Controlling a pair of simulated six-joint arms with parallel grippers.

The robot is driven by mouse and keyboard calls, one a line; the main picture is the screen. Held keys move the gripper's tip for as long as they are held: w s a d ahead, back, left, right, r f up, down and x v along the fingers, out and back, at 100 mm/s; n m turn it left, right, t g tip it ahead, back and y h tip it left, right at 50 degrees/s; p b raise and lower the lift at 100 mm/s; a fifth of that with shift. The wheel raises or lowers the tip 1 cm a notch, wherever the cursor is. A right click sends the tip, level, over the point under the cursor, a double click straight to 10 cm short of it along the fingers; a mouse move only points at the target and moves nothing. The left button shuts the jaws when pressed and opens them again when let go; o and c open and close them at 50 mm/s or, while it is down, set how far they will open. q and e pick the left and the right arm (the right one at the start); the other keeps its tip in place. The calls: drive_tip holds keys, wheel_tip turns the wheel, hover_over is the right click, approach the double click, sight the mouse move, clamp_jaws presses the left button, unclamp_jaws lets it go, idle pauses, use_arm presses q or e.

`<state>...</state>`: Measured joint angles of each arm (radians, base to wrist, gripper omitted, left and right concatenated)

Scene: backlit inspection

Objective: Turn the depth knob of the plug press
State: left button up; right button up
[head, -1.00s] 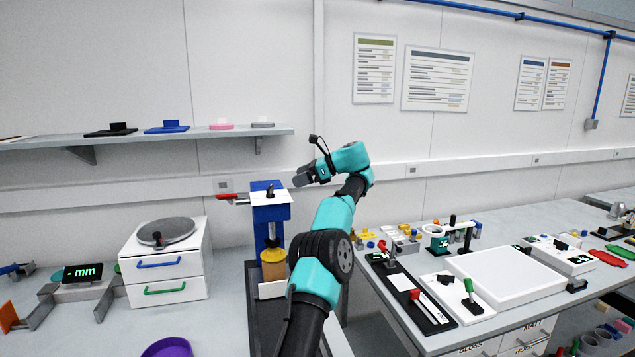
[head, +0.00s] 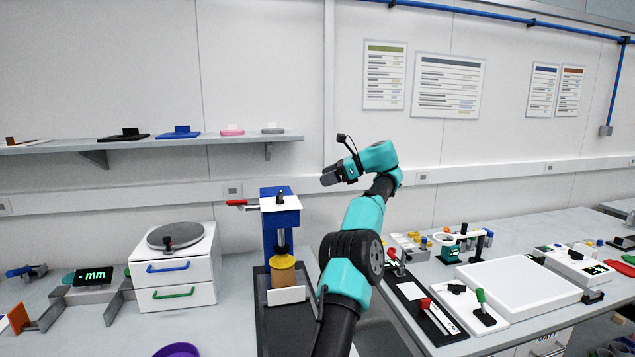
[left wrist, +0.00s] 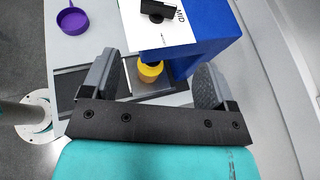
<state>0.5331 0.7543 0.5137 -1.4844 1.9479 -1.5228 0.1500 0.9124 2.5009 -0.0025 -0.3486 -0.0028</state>
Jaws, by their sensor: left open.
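The plug press (head: 269,229) is a blue stand with a white top plate. Its black knob (head: 281,197) sits upright on that plate. A red lever (head: 237,203) sticks out to the left. A yellow cylinder (head: 283,271) stands below the press ram. My left gripper (head: 328,177) is to the right of the knob and a little higher in the head view, apart from it. In the left wrist view my left gripper (left wrist: 156,72) is open and empty. My right gripper is not in view.
A white drawer unit (head: 180,270) stands left of the press. A wall shelf (head: 210,140) with several small pieces runs behind. A second bench (head: 420,330) with a white tray (head: 520,284) is to the right. A purple bowl (left wrist: 72,20) is on the bench.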

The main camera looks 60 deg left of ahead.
use_arm(q)
drive_tip(key=s+a+n+t, duration=0.1)
drive_tip(key=s, duration=0.1)
drive_tip(key=s+a+r+n+t, duration=0.1)
drive_tip(key=s+a+t, duration=0.1)
drive_tip(key=s+a+n+t, duration=0.1)
drive_tip(key=s+a, duration=0.1)
drive_tip(key=shift+s+r+t, duration=0.35)
drive_tip(key=shift+t, duration=0.05)
drive_tip(key=c, duration=0.7)
drive_tip(key=s+n+t, duration=0.2)
drive_tip(key=s, duration=0.1)
drive_tip(key=s+n+t, duration=0.1)
drive_tip(key=shift+s+a+r+n+t, duration=0.2)
drive_tip(key=shift+a+r+n+t, duration=0.1)
drive_tip(key=shift+a+r, duration=0.05)
drive_tip(key=shift+c, duration=0.3)
drive_tip(key=n+t, duration=0.3)
drive_tip(key=n, duration=0.1)
approach(280, 193)
wheel_tip(280, 193, up, 2)
drive_tip(key=s+a, duration=0.1)
drive_tip(key=s, duration=0.1)
drive_tip(key=s+d+r+n+t, duration=0.2)
drive_tip(key=s+d+n+t, duration=0.2)
drive_tip(key=n, duration=0.3)
drive_tip(key=shift+s+d+r+t, duration=0.15)
drive_tip(key=shift+s+d+t, duration=0.25)
drive_tip(key=shift+s+d, duration=0.05)
